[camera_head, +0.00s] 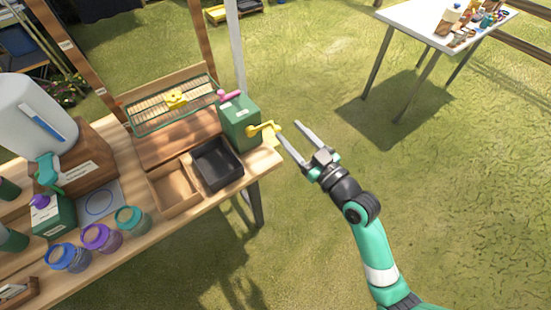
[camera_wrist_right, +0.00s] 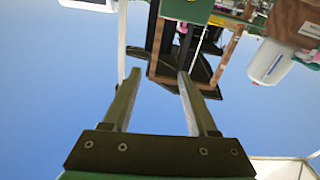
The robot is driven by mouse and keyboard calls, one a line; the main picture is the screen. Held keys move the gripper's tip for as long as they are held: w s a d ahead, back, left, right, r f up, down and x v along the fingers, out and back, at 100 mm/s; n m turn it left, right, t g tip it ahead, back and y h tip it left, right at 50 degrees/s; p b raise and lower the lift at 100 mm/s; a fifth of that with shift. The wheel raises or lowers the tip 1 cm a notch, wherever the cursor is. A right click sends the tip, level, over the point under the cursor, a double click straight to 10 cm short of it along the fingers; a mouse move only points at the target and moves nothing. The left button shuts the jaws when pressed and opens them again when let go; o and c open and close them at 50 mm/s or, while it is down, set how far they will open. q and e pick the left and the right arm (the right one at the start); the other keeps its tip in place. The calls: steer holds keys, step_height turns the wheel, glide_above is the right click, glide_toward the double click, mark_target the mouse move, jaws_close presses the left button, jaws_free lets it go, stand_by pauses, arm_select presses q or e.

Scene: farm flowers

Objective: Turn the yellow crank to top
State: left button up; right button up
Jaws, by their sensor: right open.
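The yellow crank (camera_head: 263,129) sticks out from the right side of a green box (camera_head: 240,122) at the table's right end. Its arm points right, with the knob at the outer end. My right gripper (camera_head: 286,130) is open and empty just right of the crank, with one fingertip very close to the knob; I cannot tell whether they touch. In the right wrist view the open fingers (camera_wrist_right: 160,75) have nothing clearly between them, and the crank cannot be made out. My left gripper is not in view.
A pink handle (camera_head: 232,97) tops the green box. A black tray (camera_head: 216,163) and a wooden tray (camera_head: 174,188) sit beside it, with a wire rack (camera_head: 172,105) behind. Several lidded jars stand at the front left. Open grass lies right of the wooden table (camera_head: 200,207).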

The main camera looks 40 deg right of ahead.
step_height(320, 180, down, 11)
steer(key=s+d+m+h+b, duration=0.1)
steer(key=s+d+b, duration=0.1)
steer(key=b, duration=0.2)
arm_select(q)
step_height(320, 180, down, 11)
steer(key=b, duration=0.3)
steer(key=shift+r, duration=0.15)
arm_select(e)
steer(key=w+d, duration=0.2)
steer(key=w, duration=0.9)
steer(key=shift+w+d+g, duration=0.2)
steer(key=shift+d+g, duration=0.05)
steer(key=shift+g, duration=0.15)
steer(key=shift+r, duration=0.1)
jaws_close()
